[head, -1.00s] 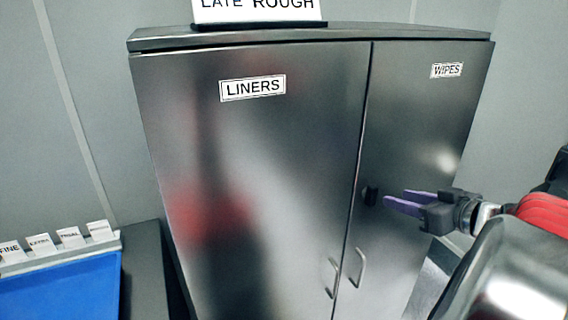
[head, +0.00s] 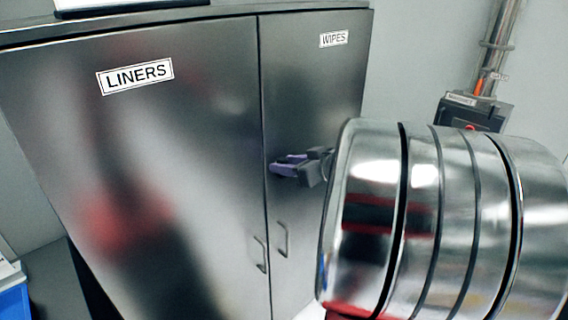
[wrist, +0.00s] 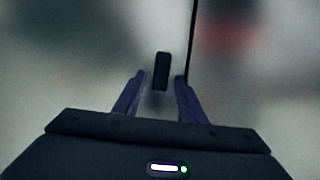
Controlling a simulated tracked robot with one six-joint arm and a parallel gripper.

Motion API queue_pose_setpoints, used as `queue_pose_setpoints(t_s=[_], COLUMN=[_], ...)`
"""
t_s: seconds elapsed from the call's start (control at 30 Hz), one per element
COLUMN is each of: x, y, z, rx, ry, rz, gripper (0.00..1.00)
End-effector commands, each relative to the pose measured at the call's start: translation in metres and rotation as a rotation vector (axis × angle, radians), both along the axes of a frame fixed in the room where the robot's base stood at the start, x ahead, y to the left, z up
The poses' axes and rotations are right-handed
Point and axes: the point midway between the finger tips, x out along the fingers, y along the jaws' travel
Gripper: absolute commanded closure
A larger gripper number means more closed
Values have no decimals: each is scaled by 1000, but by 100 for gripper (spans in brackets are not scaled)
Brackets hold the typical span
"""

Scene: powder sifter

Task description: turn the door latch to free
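The door latch (wrist: 162,70) is a small black upright bar on the cabinet's right door, labelled WIPES (head: 300,105). In the wrist view it stands upright, just left of the dark seam between the doors. My gripper (head: 278,165) is at the right door in the head view, above the handles. In the wrist view my gripper (wrist: 160,80) is open, with a purple finger on either side of the latch's line. I cannot tell if the fingers reach around it. In the head view the latch is hard to make out at the fingertips.
A shiny banded metal cylinder (head: 440,220) fills the right foreground and hides most of my arm. Two door handles (head: 282,240) are below my gripper. The LINERS door (head: 150,180) is at left. A dark box (head: 475,112) is on the back right wall.

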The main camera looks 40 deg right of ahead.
Motion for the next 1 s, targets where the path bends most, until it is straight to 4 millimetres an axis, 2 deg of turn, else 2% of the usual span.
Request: queue_pose_setpoints(t_s=[0.1,0.63,0.7,1.0], x=[0,0,-1,0], y=[0,0,-6,-1], z=[0,0,0,0], rx=[0,0,1,27], ry=[0,0,0,1], rz=[0,1,-4,-2], gripper=[62,100,100,100])
